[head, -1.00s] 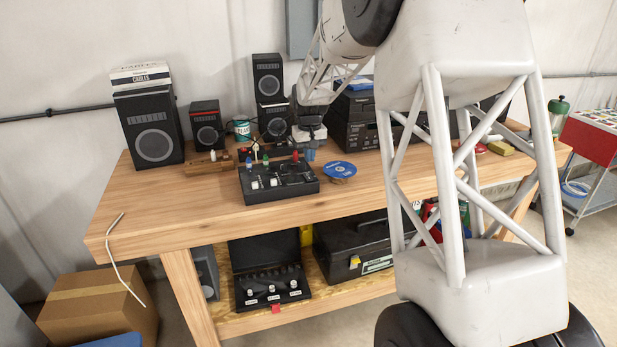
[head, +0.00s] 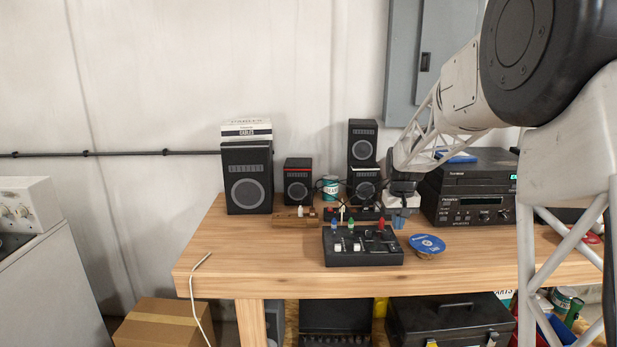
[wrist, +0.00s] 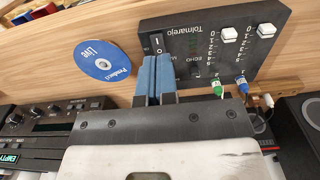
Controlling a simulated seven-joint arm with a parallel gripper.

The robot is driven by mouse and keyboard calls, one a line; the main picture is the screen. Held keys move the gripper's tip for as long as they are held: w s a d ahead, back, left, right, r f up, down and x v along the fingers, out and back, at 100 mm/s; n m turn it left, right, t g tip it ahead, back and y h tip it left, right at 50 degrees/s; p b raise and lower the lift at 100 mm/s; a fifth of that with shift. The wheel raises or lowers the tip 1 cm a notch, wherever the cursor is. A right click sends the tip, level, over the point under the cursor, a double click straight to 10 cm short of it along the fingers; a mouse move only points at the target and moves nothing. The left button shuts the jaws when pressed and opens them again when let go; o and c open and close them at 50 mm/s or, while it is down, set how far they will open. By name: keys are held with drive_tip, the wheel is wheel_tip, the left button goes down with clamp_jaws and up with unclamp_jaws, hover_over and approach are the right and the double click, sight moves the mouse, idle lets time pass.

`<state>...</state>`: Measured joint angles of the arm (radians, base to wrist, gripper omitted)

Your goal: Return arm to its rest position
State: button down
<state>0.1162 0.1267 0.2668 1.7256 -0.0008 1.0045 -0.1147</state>
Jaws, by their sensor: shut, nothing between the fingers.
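My arm reaches in from the right in the head view, with my gripper (head: 399,222) low over the wooden workbench (head: 240,284), just behind the right end of a black mixer box (head: 362,257). In the wrist view my gripper (wrist: 155,80) shows two blue fingers side by side, shut with nothing between them. Their tips lie over the edge of the mixer (wrist: 215,40), near its switch; I cannot tell whether they touch it. Green and blue plugs (wrist: 217,88) are at the mixer's near edge in the wrist view.
A blue-labelled disc (head: 427,243) lies right of my gripper. Stacked audio units (head: 470,208) stand close behind it on the right. Several speakers (head: 247,185) and a teal can (head: 331,184) stand at the back. The bench's left front is clear apart from a white cable (head: 196,290).

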drive_tip(key=s+a+r+t, duration=0.1)
drive_tip(key=s+a+r, duration=0.15)
drive_tip(key=s, duration=0.95)
drive_tip(key=s+a+r, duration=0.2)
drive_tip(key=s+r, duration=0.1)
drive_tip(key=s, duration=0.8)
drive_tip(key=s+a+r+t, duration=0.1)
drive_tip(key=s+a+r, duration=0.2)
drive_tip(key=s, duration=0.9)
drive_tip(key=s+a+f, duration=0.1)
drive_tip(key=s+f, duration=0.2)
drive_tip(key=s, duration=0.9)
drive_tip(key=shift+s+f, duration=0.4)
